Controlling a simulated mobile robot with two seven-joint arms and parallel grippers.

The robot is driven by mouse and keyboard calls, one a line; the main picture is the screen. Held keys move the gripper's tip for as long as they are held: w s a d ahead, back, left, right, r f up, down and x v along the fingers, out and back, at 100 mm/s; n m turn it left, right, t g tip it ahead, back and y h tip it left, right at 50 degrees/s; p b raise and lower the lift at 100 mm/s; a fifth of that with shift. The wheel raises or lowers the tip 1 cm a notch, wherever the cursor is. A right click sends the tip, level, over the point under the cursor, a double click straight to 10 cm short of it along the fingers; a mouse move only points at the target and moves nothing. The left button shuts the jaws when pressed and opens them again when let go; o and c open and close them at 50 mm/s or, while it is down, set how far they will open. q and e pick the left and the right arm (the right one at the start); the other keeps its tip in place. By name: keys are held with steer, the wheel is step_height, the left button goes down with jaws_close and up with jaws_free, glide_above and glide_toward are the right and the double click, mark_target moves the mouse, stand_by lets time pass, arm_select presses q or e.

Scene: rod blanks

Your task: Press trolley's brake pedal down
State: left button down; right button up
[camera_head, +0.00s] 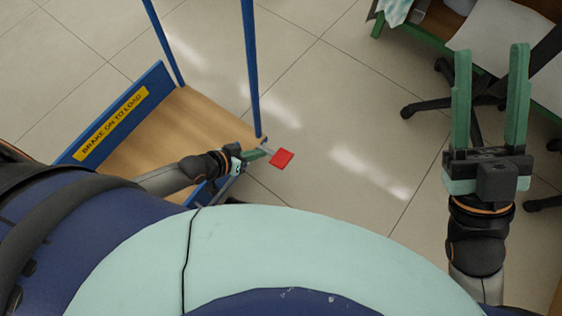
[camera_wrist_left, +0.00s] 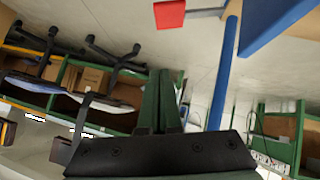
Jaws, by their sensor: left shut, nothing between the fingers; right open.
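The trolley (camera_head: 135,145) stands at the left in the head view, with a wooden deck, blue posts and a yellow "BRAKE ON TO LOAD" label. Its red brake pedal (camera_head: 281,158) sticks out on a grey lever at the deck's right corner. The pedal also shows at the top of the left wrist view (camera_wrist_left: 170,14). My left gripper (camera_head: 265,153) is shut and empty, its tips close beside the pedal in the head view; I cannot tell whether they touch. In the wrist view its green fingers (camera_wrist_left: 160,90) appear apart from the pedal. My right gripper (camera_head: 490,55) is open and empty, far right.
A blue trolley post (camera_head: 251,70) rises close to the left gripper; it also shows in the wrist view (camera_wrist_left: 223,75). A green-framed bench (camera_head: 378,22) and a black chair base (camera_head: 440,95) stand at the upper right. The tiled floor (camera_head: 340,120) between is clear.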

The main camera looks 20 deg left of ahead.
arm_select(q)
steer(key=shift+s+a+f, duration=0.1)
steer(key=shift+a+f, duration=0.4)
steer(key=shift+f, duration=0.3)
arm_select(e)
steer(key=shift+s+r+n+y, duration=0.2)
steer(key=shift+s+n+y, duration=0.15)
steer(key=shift+y, duration=0.15)
arm_select(q)
steer(key=b, duration=0.7)
glide_above(286, 156)
steer(key=s+a, duration=0.2)
steer(key=a, duration=0.1)
step_height(286, 156, down, 8)
steer(key=shift+w+d+r, duration=0.1)
steer(key=shift+d, duration=0.05)
steer(key=shift+s+d+f+b, duration=0.15)
steer(key=shift+f+b, duration=0.1)
steer(key=shift+f, duration=0.3)
steer(key=shift+s+d+f+b, duration=0.15)
steer(key=shift+f+b, duration=0.1)
steer(key=shift+f, duration=0.25)
steer(key=shift+d+f, duration=0.15)
steer(key=shift+f, duration=0.2)
arm_select(e)
step_height(286, 156, down, 9)
steer(key=a, duration=0.1)
steer(key=shift+w+f+g, duration=0.2)
steer(key=shift+g, duration=0.2)
steer(key=shift+r, duration=0.1)
